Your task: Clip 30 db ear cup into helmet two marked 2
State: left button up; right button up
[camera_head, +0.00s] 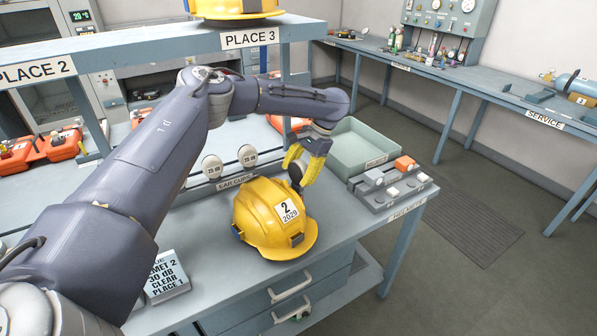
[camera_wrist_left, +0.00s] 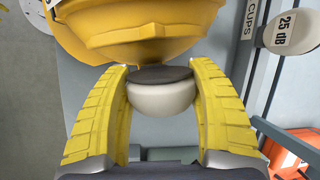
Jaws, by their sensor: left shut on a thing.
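The yellow helmet (camera_head: 270,222) marked 2 and 2029 sits on the bench with its brim toward the front right. My left gripper (camera_head: 297,168) is at its back right side, pointing down. In the left wrist view the gripper (camera_wrist_left: 163,80) is shut on an ear cup (camera_wrist_left: 160,97), white with a dark pad. The cup is between the yellow fingers, right by the helmet's edge (camera_wrist_left: 150,38); I cannot tell if they touch. In the head view the cup is mostly hidden by the fingers and its decibel mark is not visible. My right gripper is out of view.
Ear cups marked 25 dB (camera_head: 212,166) stand on the EAR CUPS rack (camera_head: 235,181) behind the helmet. A green tray (camera_head: 365,145) and a grey block fixture (camera_head: 392,186) stand to the right. A card (camera_head: 166,277) lies front left. A shelf (camera_head: 165,50) spans above.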

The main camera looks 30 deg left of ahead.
pick_arm(q)
jog(key=shift+f, duration=0.95)
jog(key=o, duration=1.3)
jog(key=v, duration=1.2)
jog(key=shift+f, duration=0.1)
